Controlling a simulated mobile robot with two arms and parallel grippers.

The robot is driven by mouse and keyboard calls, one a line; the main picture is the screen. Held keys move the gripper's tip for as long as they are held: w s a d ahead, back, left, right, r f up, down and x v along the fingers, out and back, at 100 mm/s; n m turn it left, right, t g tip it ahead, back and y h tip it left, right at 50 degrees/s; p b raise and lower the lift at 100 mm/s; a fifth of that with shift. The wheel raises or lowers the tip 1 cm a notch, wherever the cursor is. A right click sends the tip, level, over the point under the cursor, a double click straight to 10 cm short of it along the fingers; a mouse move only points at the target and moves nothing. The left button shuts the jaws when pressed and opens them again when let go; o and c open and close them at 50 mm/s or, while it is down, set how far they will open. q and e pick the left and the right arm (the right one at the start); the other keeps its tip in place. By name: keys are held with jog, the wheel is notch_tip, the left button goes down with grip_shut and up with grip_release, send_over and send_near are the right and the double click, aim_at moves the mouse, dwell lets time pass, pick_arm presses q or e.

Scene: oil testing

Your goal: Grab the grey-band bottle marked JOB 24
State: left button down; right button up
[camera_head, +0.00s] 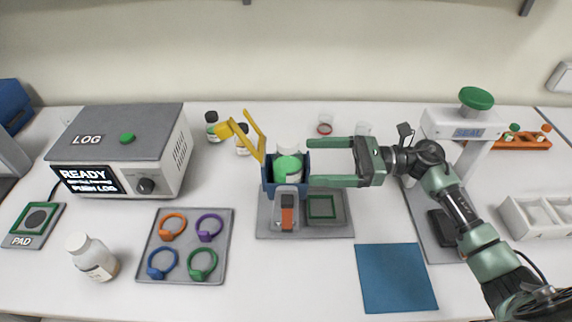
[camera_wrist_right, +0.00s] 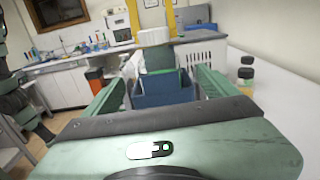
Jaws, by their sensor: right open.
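A white-capped bottle with a green band (camera_head: 287,168) stands in a blue holder (camera_head: 270,188) at the middle of the table; it also shows in the right wrist view (camera_wrist_right: 156,58). My right gripper (camera_head: 309,162) is open, its fingers pointing left at the holder and bottle from the right. I cannot tell whether they touch. A pale bottle (camera_head: 92,258) with a white cap stands at front left, well away from the gripper; its small label is unreadable. No grey band or JOB 24 mark is readable on any bottle. My left gripper is not in view.
A yellow forked frame (camera_head: 242,133) rises left of the holder, near dark-capped bottles (camera_head: 213,127). A LOG box (camera_head: 130,130) and a tray of coloured rings (camera_head: 227,250) lie left. A SEAL press (camera_head: 470,125) stands right. A blue mat (camera_head: 396,277) lies bare in front.

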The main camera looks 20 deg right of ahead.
aim_at(292, 158)
jog(key=p+x, duration=0.1)
jog(key=x, duration=0.1)
jog(key=p+x, duration=0.3)
jog(key=x, duration=0.1)
jog(key=shift+a+r+p, duration=0.1)
jog(key=shift+r+p, duration=0.2)
jog(key=shift+r, duration=0.05)
jog(key=shift+w+a+f, duration=0.1)
jog(key=shift+a+f, duration=0.1)
jog(key=shift+a, duration=0.3)
jog(key=c, duration=0.4)
grip_shut()
